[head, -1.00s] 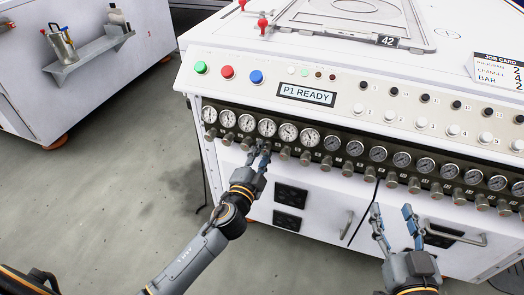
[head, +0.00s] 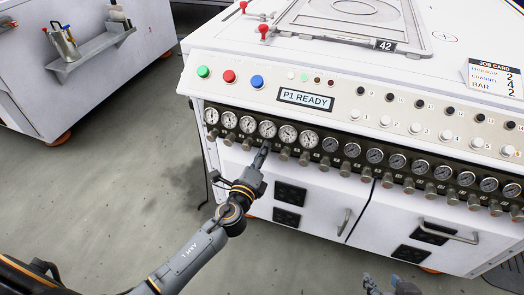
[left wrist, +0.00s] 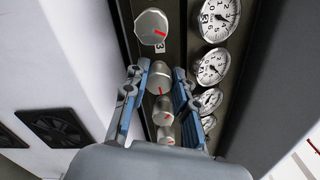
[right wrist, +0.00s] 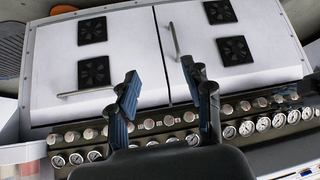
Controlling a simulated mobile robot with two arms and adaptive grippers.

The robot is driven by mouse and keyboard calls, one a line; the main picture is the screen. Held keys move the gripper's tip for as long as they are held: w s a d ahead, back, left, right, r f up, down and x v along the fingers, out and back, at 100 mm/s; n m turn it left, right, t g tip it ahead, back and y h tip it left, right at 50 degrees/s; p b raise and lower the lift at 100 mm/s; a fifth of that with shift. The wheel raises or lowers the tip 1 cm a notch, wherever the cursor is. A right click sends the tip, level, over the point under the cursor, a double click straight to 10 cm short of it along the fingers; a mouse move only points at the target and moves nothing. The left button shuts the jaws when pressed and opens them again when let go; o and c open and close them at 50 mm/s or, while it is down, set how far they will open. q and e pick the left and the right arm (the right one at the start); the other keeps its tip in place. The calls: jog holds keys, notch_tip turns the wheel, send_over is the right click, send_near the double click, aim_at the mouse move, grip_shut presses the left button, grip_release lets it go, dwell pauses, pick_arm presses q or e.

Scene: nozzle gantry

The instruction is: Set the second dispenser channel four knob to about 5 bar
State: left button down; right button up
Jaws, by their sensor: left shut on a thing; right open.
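My left gripper (head: 262,150) is at the knob row under the left bank of gauges. In the left wrist view its blue fingers (left wrist: 160,85) lie on either side of a silver knob (left wrist: 161,78) with a red pointer mark, shut on it. The knob before it (left wrist: 151,24) bears a label 3, so the held one appears to be knob four. A white gauge (left wrist: 213,67) sits beside the held knob; its needle is too small to read surely. My right gripper (right wrist: 158,75) is open and empty, away from the panel.
The display (head: 306,97) reads P1 READY. A job card (head: 494,78) shows program 2, channel 4, bar 2. Green, red and blue buttons (head: 229,76) and rows of small buttons (head: 446,134) lie above the gauges. A door handle (head: 449,232) sticks out below.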

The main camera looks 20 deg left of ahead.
pick_arm(q)
jog(key=shift+d+m+p, duration=0.1)
jog(key=shift+m+p, duration=0.45)
jog(key=shift+m, duration=1.35)
pick_arm(e)
jog(key=s+d+f+g, duration=0.2)
jog(key=s+g, duration=0.1)
jog(key=s, duration=0.3)
jog(key=shift+f+h, duration=0.2)
jog(key=shift+h, duration=0.2)
pick_arm(q)
jog(key=c, duration=1.3)
grip_release()
jog(key=shift+c, duration=0.2)
jog(key=shift+s, duration=0.1)
jog(key=s, duration=1.2)
jog(key=shift+a, duration=0.2)
